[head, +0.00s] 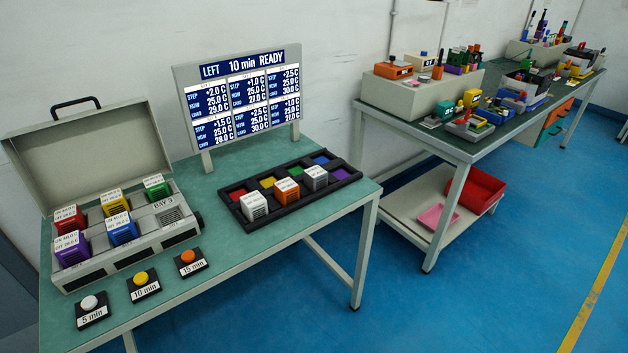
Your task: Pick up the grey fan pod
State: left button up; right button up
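A black tray (246,228) with coloured compartments lies on the green table, right of the open case. Three cube-shaped pods with white labelled tops stand along its front row. One pale pod (254,207) is at the left, an orange pod (287,191) is in the middle, and another pale pod (315,178) is at the right. The right pale pod looks slightly greyer, but I cannot tell for certain which is the grey fan pod. Neither gripper is in view.
An open case (90,150) at the left holds several coloured pods. Three push buttons, white (89,302), yellow (141,278) and orange (188,256), sit along the front. A display board (240,95) stands behind the tray. A cluttered second table (450,145) stands right.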

aim_at(315, 178)
jog(key=i+l, duration=0.5)
jog(key=l, duration=0.15)
jog(key=i+l+u, duration=0.5)
jog(key=l, duration=0.25)
jog(key=k+j, duration=0.05)
jog(key=k, duration=0.05)
